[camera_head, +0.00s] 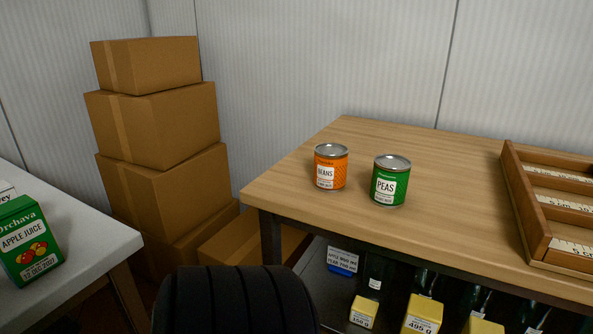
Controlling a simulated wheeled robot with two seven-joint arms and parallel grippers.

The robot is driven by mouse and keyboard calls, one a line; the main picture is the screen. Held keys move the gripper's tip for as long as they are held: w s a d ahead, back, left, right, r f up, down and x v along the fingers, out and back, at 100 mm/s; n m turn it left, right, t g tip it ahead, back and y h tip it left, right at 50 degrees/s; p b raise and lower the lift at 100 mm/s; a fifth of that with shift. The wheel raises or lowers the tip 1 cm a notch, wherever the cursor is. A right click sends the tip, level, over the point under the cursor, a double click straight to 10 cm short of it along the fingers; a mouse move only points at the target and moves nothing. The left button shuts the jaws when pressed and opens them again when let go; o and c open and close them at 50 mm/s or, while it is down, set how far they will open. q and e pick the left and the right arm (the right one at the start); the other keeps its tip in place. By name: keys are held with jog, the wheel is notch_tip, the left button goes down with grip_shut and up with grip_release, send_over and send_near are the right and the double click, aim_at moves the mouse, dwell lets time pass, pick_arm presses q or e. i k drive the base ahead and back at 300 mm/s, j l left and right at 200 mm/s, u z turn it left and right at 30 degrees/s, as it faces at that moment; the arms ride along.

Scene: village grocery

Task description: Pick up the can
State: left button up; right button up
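Two cans stand upright on a wooden table, a little apart from each other. The orange can (331,168) is labelled "BEANS" and has a silver lid. To its right and slightly nearer stands the green can (390,180), labelled "PEAS", also with a silver lid. Both are near the left end of the wooden table top (450,190). Neither of my grippers shows in the head view, and nothing touches the cans.
A wooden divided tray (514,190) lies at the table's right. Bottles and yellow boxes (363,312) sit on the shelf below. Cardboard boxes (155,130) are stacked at the left back. A green apple juice carton (30,240) stands on a grey table (95,245) at left.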

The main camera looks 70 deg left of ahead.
aim_at(331, 159)
jog(key=k+l+u, duration=0.1)
jog(key=u, duration=1.25)
